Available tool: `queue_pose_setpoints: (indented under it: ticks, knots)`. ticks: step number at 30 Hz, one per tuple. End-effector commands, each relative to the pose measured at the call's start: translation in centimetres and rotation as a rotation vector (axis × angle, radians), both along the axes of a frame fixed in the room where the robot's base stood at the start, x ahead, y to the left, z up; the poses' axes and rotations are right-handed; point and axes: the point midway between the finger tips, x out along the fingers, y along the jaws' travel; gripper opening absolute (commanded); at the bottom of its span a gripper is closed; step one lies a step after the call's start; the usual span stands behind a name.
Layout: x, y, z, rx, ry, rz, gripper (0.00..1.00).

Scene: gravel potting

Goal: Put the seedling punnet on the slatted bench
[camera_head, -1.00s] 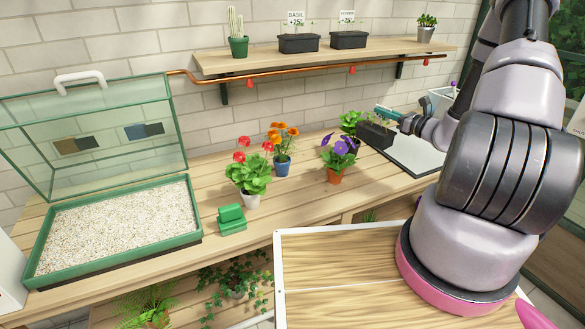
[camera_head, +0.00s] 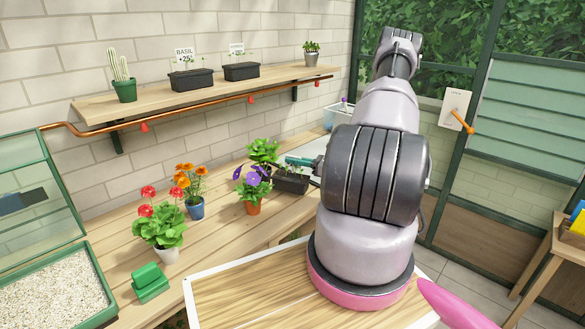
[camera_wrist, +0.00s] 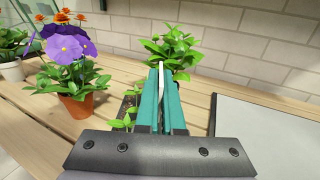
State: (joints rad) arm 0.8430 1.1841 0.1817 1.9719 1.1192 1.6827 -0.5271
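The seedling punnet (camera_head: 291,183) is a dark tray with small green seedlings. It stands on the wooden worktop, right of the purple pansy. My gripper (camera_head: 301,162) is at the punnet's upper side, its teal fingers level with the seedlings. In the wrist view my gripper (camera_wrist: 162,85) has its fingers close together, with a thin pale strip between them. The punnet (camera_wrist: 128,105) shows partly on their left; the rest is hidden. I cannot tell whether the fingers clamp it. A wooden bench (camera_head: 541,262) stands at the right edge, partly cut off; it may be the slatted bench.
The purple pansy pot (camera_head: 253,206) and a leafy plant (camera_head: 264,152) stand close to the punnet. A shelf (camera_head: 200,92) with two labelled planters is above. Yellow and blue things (camera_head: 579,218) are on the right bench. Open floor (camera_head: 480,270) lies before it.

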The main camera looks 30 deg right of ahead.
Motion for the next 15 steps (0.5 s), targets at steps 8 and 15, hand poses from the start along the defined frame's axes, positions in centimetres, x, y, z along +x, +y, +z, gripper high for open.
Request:
queue_pose_setpoints:
  ticks: [8, 15]
  knots:
    - [0.0, 0.0, -2.5, -0.001, -0.001, 0.000, 0.00]
    - [0.0, 0.0, -2.7, 0.000, 0.000, 0.000, 0.00]
